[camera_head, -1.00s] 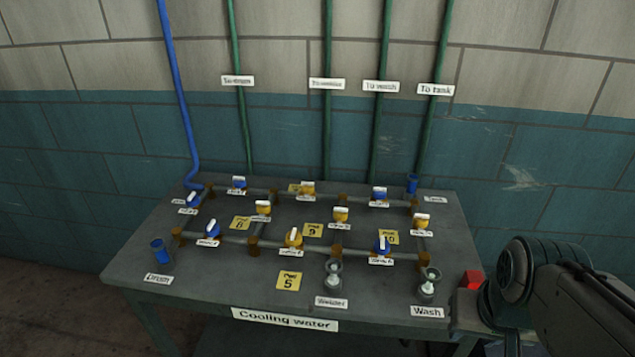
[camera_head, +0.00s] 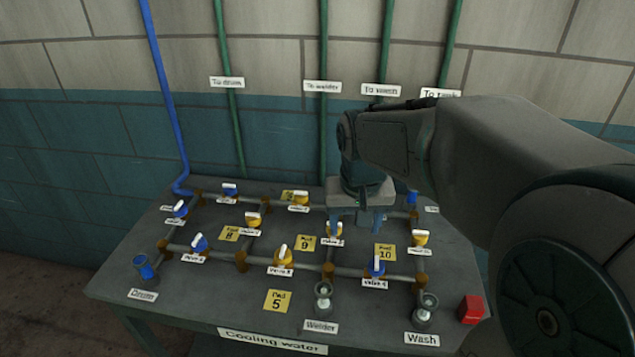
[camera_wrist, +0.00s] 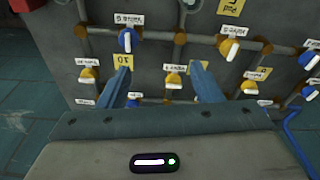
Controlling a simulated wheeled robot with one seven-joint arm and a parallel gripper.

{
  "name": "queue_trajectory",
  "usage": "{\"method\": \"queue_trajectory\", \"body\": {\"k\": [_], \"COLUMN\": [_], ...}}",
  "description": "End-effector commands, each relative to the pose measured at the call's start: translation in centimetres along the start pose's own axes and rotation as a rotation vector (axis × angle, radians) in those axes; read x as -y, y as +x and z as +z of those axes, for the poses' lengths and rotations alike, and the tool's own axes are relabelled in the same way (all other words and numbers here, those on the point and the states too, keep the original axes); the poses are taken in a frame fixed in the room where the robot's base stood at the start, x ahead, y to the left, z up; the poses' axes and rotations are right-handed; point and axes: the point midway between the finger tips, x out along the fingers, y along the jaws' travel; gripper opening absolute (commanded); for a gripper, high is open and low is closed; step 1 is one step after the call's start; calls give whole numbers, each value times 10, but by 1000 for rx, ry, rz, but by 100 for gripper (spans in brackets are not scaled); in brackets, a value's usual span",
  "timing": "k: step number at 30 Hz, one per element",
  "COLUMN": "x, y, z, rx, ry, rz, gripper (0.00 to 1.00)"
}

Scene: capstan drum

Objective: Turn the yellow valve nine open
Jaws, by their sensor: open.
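The yellow valve (camera_head: 333,231) between the Pad 9 and Pad 10 cards has a white handle; its label is too small to read surely in the head view. The left finger partly covers it there. In the wrist view this yellow valve (camera_wrist: 173,80) appears upside down, between the two fingertips in the picture. My gripper (camera_head: 356,226) is open and empty, pointing down above the table beside the valve. Its two blue fingers also show in the wrist view (camera_wrist: 162,70). I cannot tell whether a finger touches the handle.
Pipes with several blue and yellow valves surround it, including a yellow valve (camera_head: 420,238) and a blue valve (camera_head: 376,266). The Pad 9 card (camera_head: 305,243) and Pad 10 card (camera_head: 385,252) lie flat. A red block (camera_head: 470,309) is at the right edge.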

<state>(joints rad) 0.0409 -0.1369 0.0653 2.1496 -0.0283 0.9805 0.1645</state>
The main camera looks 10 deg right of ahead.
Motion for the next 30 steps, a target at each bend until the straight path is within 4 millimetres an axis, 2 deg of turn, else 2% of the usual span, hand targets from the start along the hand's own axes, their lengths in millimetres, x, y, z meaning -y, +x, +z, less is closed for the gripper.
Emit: {"method": "queue_trajectory", "body": {"k": [1,6,12,15,19,23,26,30], "x": [3,11,16,18,19,19,19,19], "y": [-3,5,24,32,39,48,61,89], "z": [-21,-79,-131,-147,-156,-158,-155,-150], "rx": [21,73,124,139,150,155,156,158], "ry": [15,78,145,168,183,188,189,189], "rz": [3,7,7,6,5,5,5,5], "gripper": [59,59,59,59,59,59,59,59]}}
